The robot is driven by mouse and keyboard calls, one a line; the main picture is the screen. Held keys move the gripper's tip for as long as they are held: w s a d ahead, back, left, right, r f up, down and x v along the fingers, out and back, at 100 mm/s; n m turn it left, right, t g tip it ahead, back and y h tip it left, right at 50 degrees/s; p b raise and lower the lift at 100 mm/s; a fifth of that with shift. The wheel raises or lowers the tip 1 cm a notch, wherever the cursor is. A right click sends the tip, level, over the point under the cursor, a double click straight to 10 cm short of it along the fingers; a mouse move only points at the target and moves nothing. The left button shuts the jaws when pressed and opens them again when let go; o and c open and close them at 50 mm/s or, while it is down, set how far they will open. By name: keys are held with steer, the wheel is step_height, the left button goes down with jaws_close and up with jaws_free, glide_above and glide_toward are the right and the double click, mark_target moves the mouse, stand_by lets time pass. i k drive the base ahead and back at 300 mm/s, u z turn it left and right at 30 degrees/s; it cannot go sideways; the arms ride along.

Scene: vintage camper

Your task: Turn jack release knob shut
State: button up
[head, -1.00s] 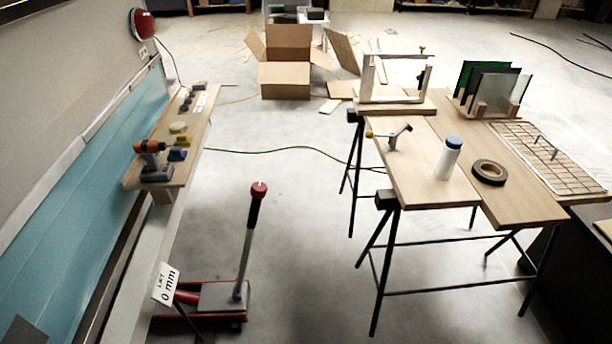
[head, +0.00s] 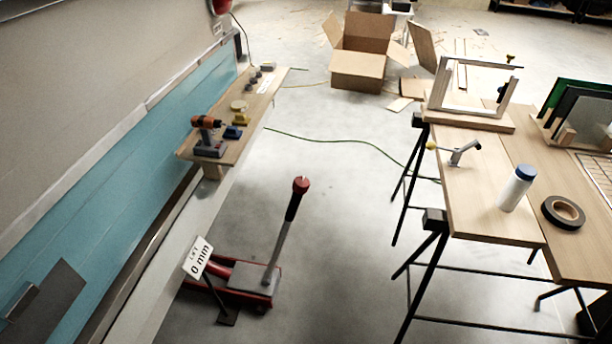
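A red floor jack (head: 252,283) stands on the concrete floor beside the camper's lower side. Its handle (head: 287,232) leans up and to the right, with a black grip and a red knob (head: 301,185) on its top end. I cannot tell from here whether that red knob is the release knob, or how far any knob is turned. A white sign (head: 197,257) reading "LIFT 0 mm" stands at the jack's left. My gripper is not in view.
A wooden shelf (head: 254,122) on the camper holds a drill (head: 208,136) and small items. A trestle table (head: 462,205) with a white bottle (head: 516,188) and tape roll (head: 563,212) stands right. A cardboard box (head: 358,70) lies behind. Floor between jack and table is clear.

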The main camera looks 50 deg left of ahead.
mark_target(301, 185)
steer(key=i, duration=0.75)
steer(key=u, duration=1)
steer(key=i, duration=0.45)
steer(key=u, duration=3.05)
